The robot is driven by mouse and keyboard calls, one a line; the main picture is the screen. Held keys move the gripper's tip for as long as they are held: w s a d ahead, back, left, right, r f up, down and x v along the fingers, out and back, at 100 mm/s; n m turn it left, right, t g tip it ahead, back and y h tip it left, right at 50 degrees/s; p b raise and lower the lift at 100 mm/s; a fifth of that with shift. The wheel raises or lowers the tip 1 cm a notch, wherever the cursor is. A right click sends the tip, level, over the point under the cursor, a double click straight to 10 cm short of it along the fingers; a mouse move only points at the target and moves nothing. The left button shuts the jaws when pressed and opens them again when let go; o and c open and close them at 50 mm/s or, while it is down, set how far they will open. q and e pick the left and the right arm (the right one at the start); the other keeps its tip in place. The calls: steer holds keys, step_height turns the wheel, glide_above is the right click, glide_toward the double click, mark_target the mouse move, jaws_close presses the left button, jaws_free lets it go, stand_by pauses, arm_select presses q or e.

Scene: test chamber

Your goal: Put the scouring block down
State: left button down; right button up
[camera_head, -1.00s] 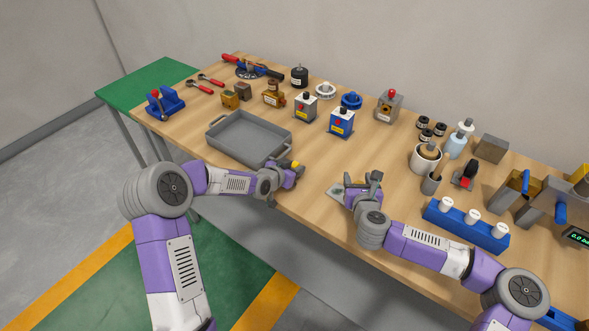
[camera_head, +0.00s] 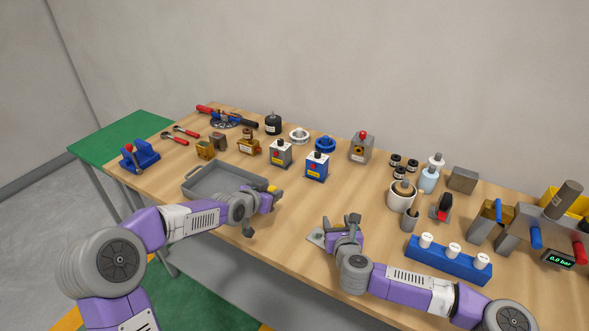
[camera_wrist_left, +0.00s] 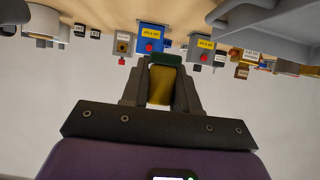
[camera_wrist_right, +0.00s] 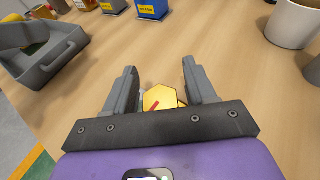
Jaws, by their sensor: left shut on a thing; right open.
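The scouring block (camera_wrist_left: 161,88) is yellow with a dark green layer and sits between the fingers of my left gripper (camera_wrist_left: 160,75). In the head view, my left gripper (camera_head: 270,197) is at the near right corner of the grey tray (camera_head: 188,187), with a bit of the block's yellow showing. My right gripper (camera_head: 344,222) is open, low near the table's front edge. A yellow hexagonal thing (camera_wrist_right: 160,98) shows between its fingers; I cannot tell whether it touches them.
Blue and white boxes (camera_head: 317,166) stand behind the tray. A blue rack (camera_head: 448,260) with white-topped pieces and a white cup (camera_head: 401,195) stand right of my right gripper. Bare wood (camera_head: 290,215) lies between my grippers.

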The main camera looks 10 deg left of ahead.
mark_target(274, 222)
arm_select(q)
step_height(274, 222, down, 10)
steer(key=shift+r, duration=0.2)
stand_by(0.4)
steer(key=shift+f, duration=0.2)
steer(key=c, duration=0.8)
jaws_free()
steer(key=shift+c, duration=0.2)
steer(key=v, duration=1.2)
steer(key=shift+w+d+r, duration=0.1)
steer(key=shift+d+r, duration=0.2)
steer(key=shift+r, duration=0.1)
